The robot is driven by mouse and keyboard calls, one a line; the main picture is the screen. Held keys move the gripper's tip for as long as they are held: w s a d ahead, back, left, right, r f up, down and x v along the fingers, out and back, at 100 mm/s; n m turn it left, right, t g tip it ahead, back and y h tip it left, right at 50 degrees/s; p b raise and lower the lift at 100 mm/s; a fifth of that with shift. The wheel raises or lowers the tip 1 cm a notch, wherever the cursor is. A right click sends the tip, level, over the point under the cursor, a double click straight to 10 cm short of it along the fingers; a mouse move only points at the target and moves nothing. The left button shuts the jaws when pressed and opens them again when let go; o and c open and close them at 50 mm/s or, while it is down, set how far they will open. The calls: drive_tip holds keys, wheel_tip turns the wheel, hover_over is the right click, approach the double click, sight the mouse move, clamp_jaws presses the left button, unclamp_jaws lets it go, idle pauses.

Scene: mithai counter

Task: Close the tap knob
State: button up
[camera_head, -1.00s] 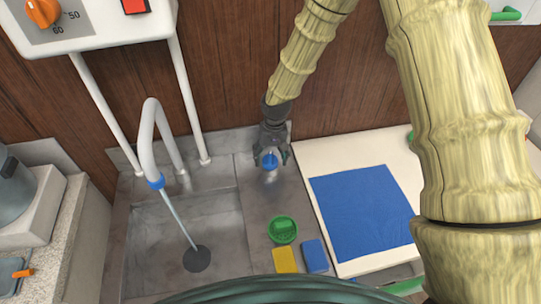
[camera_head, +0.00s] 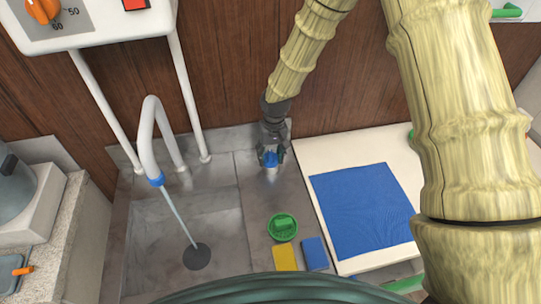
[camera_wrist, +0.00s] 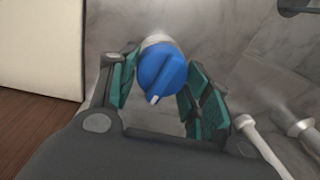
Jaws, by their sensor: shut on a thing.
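The blue tap knob (camera_head: 270,160) with a small white pointer stands on a pale stem on the grey sink counter, right of the basin. In the wrist view the knob (camera_wrist: 165,68) sits between the teal finger pads. My gripper (camera_head: 270,156) is shut on the knob; it also shows in the wrist view (camera_wrist: 163,88). The white curved tap spout (camera_head: 147,140) with a blue tip stands at the back of the basin. A thin stream of water (camera_head: 180,217) runs from it down to the dark drain (camera_head: 196,257).
A green round scrubber (camera_head: 283,227), a yellow sponge (camera_head: 285,257) and a blue sponge (camera_head: 315,254) lie in front of the knob. A blue cloth (camera_head: 362,212) lies on the white board (camera_head: 312,155) at right. White pipes (camera_head: 190,100) run down behind the basin.

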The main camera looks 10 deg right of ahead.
sight(273, 156)
drive_tip(key=shift+r+n, duration=0.1)
drive_tip(key=shift+n, duration=1)
drive_tip(key=o, duration=1)
drive_tip(key=r, duration=1.2)
drive_tip(key=shift+d, duration=0.4)
